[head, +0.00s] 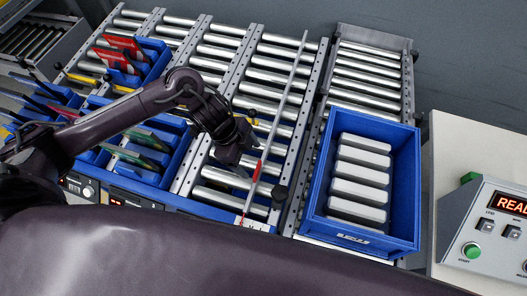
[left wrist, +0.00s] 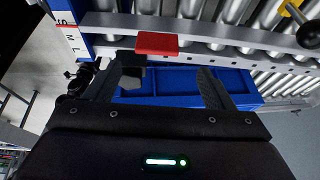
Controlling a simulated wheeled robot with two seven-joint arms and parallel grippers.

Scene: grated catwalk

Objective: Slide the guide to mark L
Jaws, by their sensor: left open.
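The guide (head: 290,80) is a long thin pale rail lying lengthwise over a roller lane, with a red grip piece (head: 257,171) near its front end. The red piece also shows in the left wrist view (left wrist: 157,43), just beyond my fingertips. The white scale plate (head: 256,223) sits at the lane's front edge; its letters S, M and L show in the left wrist view (left wrist: 70,35). I cannot tell exactly which mark the guide points at. My left gripper (head: 247,160) is open and empty, close to the red piece; contact is unclear. My right gripper is out of view.
A blue crate (head: 314,192) with several pale boxes stands on the lane to the right. Blue bins (head: 184,160) with flat items stand left. A control panel (head: 480,225) stands far right.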

